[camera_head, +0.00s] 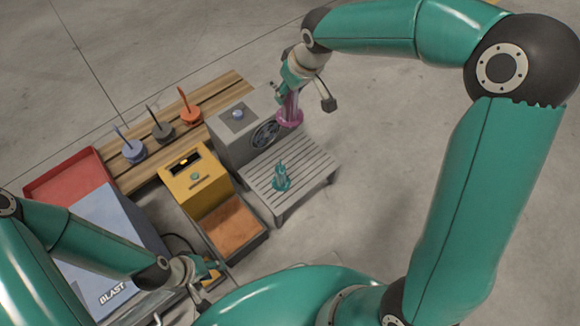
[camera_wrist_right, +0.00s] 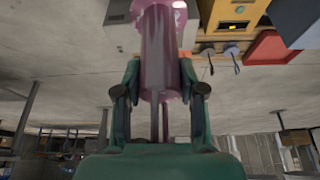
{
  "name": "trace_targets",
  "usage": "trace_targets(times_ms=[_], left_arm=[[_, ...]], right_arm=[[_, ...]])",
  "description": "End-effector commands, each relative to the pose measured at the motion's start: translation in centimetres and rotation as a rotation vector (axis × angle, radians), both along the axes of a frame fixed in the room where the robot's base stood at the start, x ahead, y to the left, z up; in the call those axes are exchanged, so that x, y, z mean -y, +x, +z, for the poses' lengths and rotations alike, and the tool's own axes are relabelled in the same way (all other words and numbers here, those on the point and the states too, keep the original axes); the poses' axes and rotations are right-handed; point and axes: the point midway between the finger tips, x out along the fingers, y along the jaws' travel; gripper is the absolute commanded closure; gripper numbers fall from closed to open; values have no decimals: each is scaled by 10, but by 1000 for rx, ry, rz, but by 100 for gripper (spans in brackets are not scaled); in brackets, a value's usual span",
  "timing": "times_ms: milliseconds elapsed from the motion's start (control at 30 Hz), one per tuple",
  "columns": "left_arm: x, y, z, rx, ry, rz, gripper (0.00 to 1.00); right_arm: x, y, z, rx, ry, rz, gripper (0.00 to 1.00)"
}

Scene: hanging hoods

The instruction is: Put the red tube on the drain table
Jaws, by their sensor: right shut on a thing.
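My right gripper (camera_head: 292,90) is shut on a pink-red tube (camera_head: 291,111) with a wide flared lower end. The tube hangs roughly upright near the grey box's right side, above and behind the slatted drain table (camera_head: 316,172). In the right wrist view the tube (camera_wrist_right: 158,50) runs between my two fingers, looking glossy and translucent. A small teal piece (camera_head: 281,178) stands on the drain table's slats. My left gripper (camera_head: 210,270) is low at the left, near the yellow machine's tray; its finger opening is too small to read.
A grey box with a fan (camera_head: 232,142) stands behind the drain table. A yellow machine (camera_head: 190,180) with an orange-brown tray (camera_head: 228,226) is to its left. A wooden bench (camera_head: 215,95) carries blue, dark and orange pieces. A red tray (camera_head: 70,177) and blast cabinet (camera_head: 105,235) are further left.

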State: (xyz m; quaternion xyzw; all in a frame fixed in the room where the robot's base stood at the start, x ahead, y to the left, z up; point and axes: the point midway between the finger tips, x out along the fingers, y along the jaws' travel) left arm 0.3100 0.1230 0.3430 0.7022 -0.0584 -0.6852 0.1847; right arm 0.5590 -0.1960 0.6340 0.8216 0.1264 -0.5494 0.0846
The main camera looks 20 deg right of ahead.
Motion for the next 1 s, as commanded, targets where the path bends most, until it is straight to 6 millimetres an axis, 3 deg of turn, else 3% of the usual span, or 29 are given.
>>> trace_targets(times_ms=[167, 400, 600, 767, 1000], left_arm=[[0, 0, 9, 0, 0, 0, 60], [0, 0, 30, 1, 0, 0, 60], [0, 0, 38, 1, 0, 0, 60], [0, 0, 33, 0, 0, 0, 60], [0, 0, 18, 0, 0, 0, 60]], right_arm=[[15, 15, -24, -15, 6, 25, 100], [63, 47, -110, -21, 15, 107, 100], [95, 54, -165, -6, 5, 148, 100], [102, 54, -195, 0, 1, 157, 100], [102, 53, -256, -2, 1, 158, 100]])
